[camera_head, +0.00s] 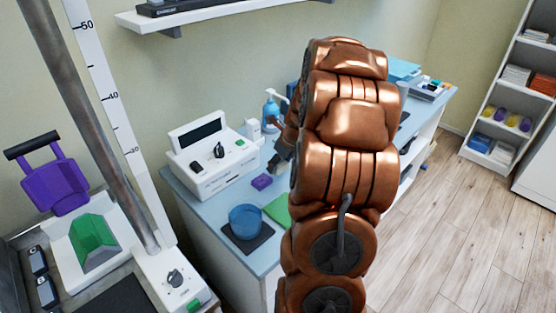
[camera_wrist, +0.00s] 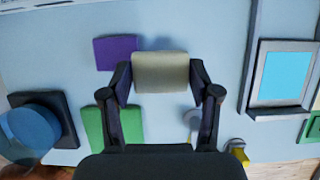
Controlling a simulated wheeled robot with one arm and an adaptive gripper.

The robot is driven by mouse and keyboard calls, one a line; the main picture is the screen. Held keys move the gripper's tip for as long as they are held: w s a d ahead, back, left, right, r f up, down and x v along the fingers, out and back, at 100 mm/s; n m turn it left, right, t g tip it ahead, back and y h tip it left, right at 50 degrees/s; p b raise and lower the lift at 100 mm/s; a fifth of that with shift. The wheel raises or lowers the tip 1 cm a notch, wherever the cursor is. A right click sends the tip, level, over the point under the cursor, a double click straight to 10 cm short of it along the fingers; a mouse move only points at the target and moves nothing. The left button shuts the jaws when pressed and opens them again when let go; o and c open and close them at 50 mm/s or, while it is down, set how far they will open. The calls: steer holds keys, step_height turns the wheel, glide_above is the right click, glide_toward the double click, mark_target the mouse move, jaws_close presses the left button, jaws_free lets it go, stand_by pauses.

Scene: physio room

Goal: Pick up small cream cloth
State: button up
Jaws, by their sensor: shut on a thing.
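The small cream cloth (camera_wrist: 160,72) shows in the wrist view as a folded, rounded block. My gripper (camera_wrist: 160,76) is shut on it, with one finger against its left end and one against its right end. A shadow lies on the pale blue counter around the cloth; I cannot tell how far above the counter it is.
A purple block (camera_wrist: 117,52) lies just left of the cloth, and a green cloth (camera_wrist: 118,124) lies below it. A blue bowl (camera_head: 246,221) stands on a dark mat. A white device (camera_head: 213,160) stands at the back left. A framed screen (camera_wrist: 283,75) is at the right.

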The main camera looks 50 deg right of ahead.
steer(key=s+a, duration=0.2)
steer(key=s, duration=0.1)
steer(key=s+a+b, duration=0.1)
steer(key=s+a, duration=0.1)
steer(key=s, duration=0.1)
steer(key=s+a+r+b, duration=0.1)
steer(key=s+a, duration=0.1)
steer(key=s, duration=0.1)
steer(key=shift+a, duration=0.4)
steer(key=o, duration=0.4)
steer(key=shift+c, duration=0.2)
steer(key=c, duration=0.4)
steer(key=shift+w, duration=0.1)
